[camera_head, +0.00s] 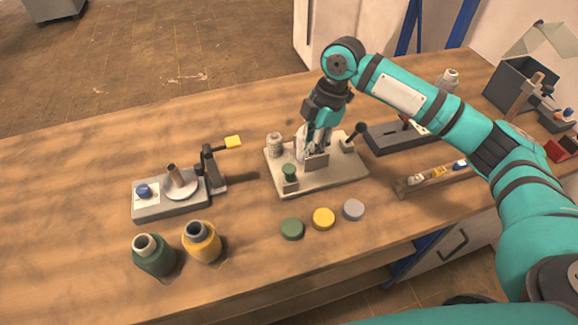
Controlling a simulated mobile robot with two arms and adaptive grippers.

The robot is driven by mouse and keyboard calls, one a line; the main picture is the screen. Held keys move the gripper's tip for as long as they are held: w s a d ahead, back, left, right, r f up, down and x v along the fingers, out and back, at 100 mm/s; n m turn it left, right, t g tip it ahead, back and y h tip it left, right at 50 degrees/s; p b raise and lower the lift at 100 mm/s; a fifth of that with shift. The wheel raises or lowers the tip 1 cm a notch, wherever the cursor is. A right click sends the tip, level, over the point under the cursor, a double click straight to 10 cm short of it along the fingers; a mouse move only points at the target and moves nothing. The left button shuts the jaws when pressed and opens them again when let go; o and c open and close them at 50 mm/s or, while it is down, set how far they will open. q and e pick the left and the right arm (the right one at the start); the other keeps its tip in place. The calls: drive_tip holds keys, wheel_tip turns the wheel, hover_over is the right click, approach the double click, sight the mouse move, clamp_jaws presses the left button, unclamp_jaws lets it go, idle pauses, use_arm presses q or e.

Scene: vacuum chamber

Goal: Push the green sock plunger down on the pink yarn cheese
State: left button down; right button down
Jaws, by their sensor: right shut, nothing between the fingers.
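A pale board fixture (335,176) lies near the middle of the bench. On its front left stands a green knob (289,171) on a small block, which looks like the sock plunger, though I cannot be sure. A pale spool (275,145) stands behind it. I cannot make out any pink yarn cheese; my gripper covers part of the fixture. My right gripper (304,153) points down over the middle of the board, shut and empty, just behind and right of the green knob. I cannot tell whether it touches the fixture. My left gripper is not in view.
A black-knobbed lever (355,135) rises at the board's right. Green (291,229), yellow (323,218) and grey (353,209) discs lie in front. A winder (168,203) and green (154,256) and yellow (202,242) cones stand left. A wooden rack (432,181) lies right.

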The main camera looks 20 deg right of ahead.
drive_tip(key=v, duration=0.8)
drive_tip(key=shift+d+f, duration=0.1)
idle(0.6)
